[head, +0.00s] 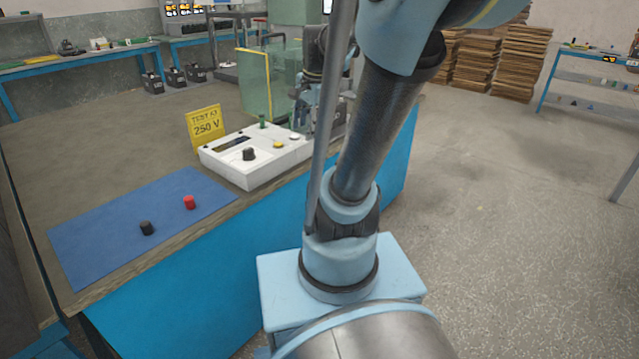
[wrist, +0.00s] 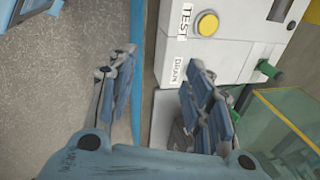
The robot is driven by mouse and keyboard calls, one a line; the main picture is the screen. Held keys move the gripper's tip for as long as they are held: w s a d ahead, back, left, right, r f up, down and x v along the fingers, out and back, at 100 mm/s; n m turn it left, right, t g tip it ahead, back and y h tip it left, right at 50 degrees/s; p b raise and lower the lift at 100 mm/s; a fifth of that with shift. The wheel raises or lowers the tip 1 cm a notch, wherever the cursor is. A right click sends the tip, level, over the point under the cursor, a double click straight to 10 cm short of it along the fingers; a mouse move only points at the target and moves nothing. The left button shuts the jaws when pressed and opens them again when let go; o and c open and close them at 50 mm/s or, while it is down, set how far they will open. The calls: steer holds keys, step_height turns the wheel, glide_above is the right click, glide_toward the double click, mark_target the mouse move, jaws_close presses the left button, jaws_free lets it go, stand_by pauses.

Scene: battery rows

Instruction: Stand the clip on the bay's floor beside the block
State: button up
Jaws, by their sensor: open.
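My gripper (wrist: 155,72) is open, its two fingers wide apart, with nothing held between them. It hangs over the bench edge beside the white tester (wrist: 228,42). A pale grey plate (wrist: 161,112) shows between the fingers, with a dark grey shape partly hidden behind the right finger; I cannot tell whether that is the block. I cannot make out the clip for certain in either view.
A clear green guard (head: 252,85) with a yellow edge stands behind the tester. A yellow sign (head: 206,126) stands at the tester's left. A black cap (head: 147,228) and a red cap (head: 189,202) sit on the blue mat (head: 105,222). Open floor lies to the right.

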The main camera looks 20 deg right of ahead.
steer(key=s+f+n+h, duration=0.1)
steer(key=s+f+n, duration=1)
steer(key=s, duration=0.4)
steer(key=shift+s+d+n+g, duration=0.2)
steer(key=shift+n+g, duration=0.1)
steer(key=shift+n, duration=0.5)
